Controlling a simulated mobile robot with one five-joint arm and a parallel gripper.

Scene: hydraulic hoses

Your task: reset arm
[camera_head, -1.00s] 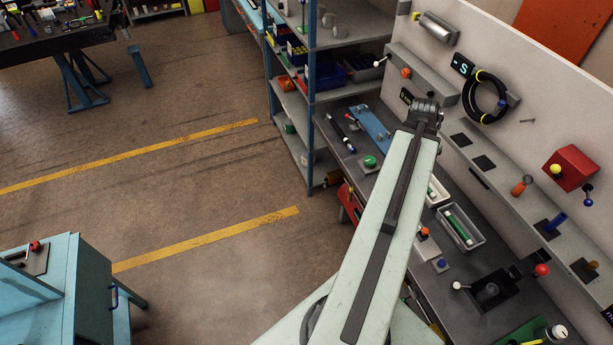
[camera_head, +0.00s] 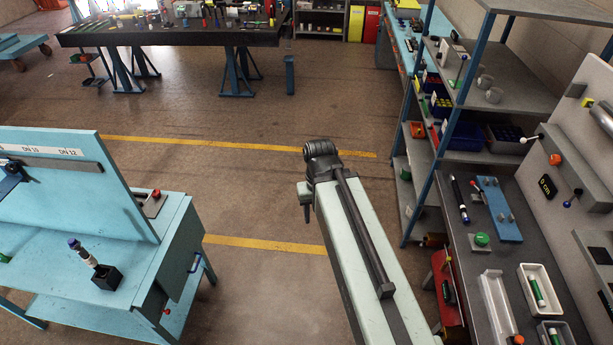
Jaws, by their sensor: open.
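My pale green arm (camera_head: 350,240) reaches up from the bottom edge over the open floor. It ends in a dark joint (camera_head: 322,160), with a small dark part hanging at its left side. I cannot make out gripper fingers; the arm's end hides what lies beneath it. No object is seen held at the arm's end.
A blue bench (camera_head: 180,235) with an upright panel stands at left. A blue-framed shelf (camera_head: 440,130) and a dark workbench (camera_head: 470,260) with trays stand at right. A dark table (camera_head: 180,38) is at the back. Brown floor (camera_head: 250,185) with yellow lines lies open between them.

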